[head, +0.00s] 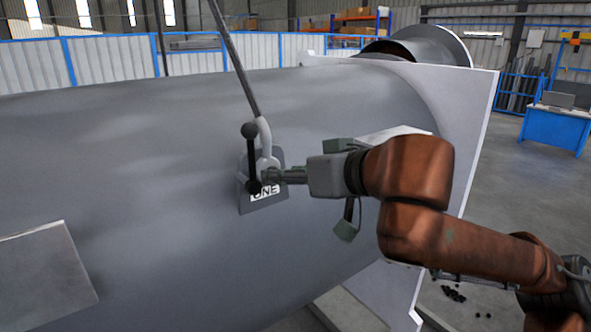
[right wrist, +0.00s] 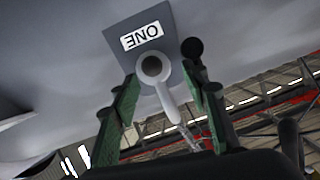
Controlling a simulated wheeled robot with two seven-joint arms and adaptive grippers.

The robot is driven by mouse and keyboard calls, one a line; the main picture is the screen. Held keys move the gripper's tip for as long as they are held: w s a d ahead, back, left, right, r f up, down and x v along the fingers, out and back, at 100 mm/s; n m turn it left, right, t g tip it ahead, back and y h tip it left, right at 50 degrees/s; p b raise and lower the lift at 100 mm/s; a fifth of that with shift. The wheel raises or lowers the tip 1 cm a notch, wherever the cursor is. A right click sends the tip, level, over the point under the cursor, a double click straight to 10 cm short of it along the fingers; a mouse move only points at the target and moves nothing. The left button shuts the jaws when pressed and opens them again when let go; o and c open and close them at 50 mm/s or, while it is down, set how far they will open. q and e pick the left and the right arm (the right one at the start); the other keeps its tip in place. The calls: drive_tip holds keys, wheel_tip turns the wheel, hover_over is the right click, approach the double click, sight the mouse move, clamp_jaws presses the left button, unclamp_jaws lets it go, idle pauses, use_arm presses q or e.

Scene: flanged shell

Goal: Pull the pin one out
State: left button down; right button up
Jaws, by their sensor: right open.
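Pin one is in a light grey shackle (head: 263,137) on a grey lug plate (head: 277,200) with a white label reading ONE. The pin's dark bar handle (head: 251,158) with ball ends stands nearly upright on the left side of the shackle. In the right wrist view one dark ball end (right wrist: 192,47) shows beside the shackle's round eye (right wrist: 152,67). My right gripper (head: 270,175) comes from the right, close to the shackle. Its green fingers are open, one on each side of the eye (right wrist: 160,80). Contact cannot be told. My left gripper is not in view.
The lug sits on a large grey cylindrical shell (head: 130,160) with a flange plate (head: 478,130) at its right. A dark sling (head: 234,60) rises from the shackle. A blue desk (head: 555,125) stands far right on open floor.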

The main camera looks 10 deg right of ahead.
drive_tip(key=x, duration=0.2)
drive_tip(key=d+x, duration=0.1)
drive_tip(key=x, duration=0.1)
drive_tip(key=shift+w+a+f, duration=0.15)
drive_tip(key=shift+w+f, duration=0.1)
drive_tip(key=shift+w, duration=0.2)
drive_tip(key=shift+w+f, duration=0.15)
drive_tip(key=shift+w, duration=0.35)
drive_tip(key=c, duration=0.4)
drive_tip(key=shift+s, duration=0.35)
drive_tip(key=shift+c, duration=2.2)
drive_tip(key=shift+w, duration=0.15)
clamp_jaws()
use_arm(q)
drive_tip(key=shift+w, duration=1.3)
use_arm(e)
drive_tip(key=s+d, duration=0.5)
drive_tip(key=s, duration=0.4)
drive_tip(key=shift+s+d, duration=0.25)
drive_tip(key=shift+s, duration=0.05)
